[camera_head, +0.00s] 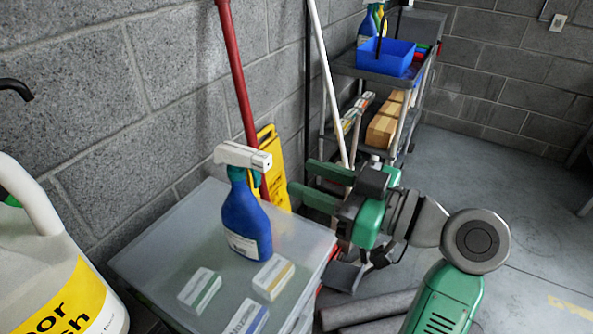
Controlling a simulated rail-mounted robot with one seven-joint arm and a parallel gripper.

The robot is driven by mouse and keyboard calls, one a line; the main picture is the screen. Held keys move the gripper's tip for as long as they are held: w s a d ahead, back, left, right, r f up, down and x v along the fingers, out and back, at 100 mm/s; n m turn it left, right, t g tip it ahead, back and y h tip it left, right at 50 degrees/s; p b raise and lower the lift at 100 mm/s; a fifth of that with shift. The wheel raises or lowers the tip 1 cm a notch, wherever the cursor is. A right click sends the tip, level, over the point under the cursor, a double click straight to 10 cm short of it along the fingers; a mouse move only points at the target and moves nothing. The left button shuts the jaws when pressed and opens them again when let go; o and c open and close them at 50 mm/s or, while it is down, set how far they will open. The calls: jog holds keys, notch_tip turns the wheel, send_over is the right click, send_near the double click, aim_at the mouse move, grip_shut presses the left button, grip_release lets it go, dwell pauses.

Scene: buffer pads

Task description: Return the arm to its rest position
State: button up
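My gripper (300,177) is right of the picture's middle, on my green and grey arm that comes in from the lower right. Its two green fingers point left and stand apart, with nothing between them. It is in front of the grey cart and to the right of a blue spray bottle (247,218) with a white head. The fingertips appear clear of the bottle in the picture, though depth is hard to judge.
A white jug (50,255) is at left. Red and white poles (238,80) lean on the wall. A cart with a blue bin (388,57) stands behind.

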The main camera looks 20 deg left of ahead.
jog(key=shift+d, duration=0.3)
jog(key=d+r+m+t+h+p, duration=0.35)
jog(key=r+m+t+p, duration=0.25)
jog(key=r+t, duration=0.25)
jog(key=d+r+m+t+h+p, duration=0.2)
jog(key=r+m+t+h+p, duration=0.4)
jog(key=r, duration=0.4)
jog(key=s+d+r+m+t+h+p, duration=0.3)
jog(key=s+d+r+t+h, duration=0.1)
jog(key=s+r, duration=0.25)
jog(key=s+d+r+m+t+h+p, duration=0.2)
jog(key=s+d+r+m+t+h, duration=0.15)
jog(key=s+r+t+h, duration=0.35)
notch_tip(320, 180, up, 39)
jog(key=w+g+y+p, duration=0.1)
jog(key=g+y+p, duration=0.1)
jog(key=p, duration=3.5)
jog(key=shift+d+f+n+y, duration=0.15)
jog(key=shift+f+n+y, duration=0.05)
jog(key=shift+n+y, duration=0.2)
jog(key=shift+w, duration=0.1)
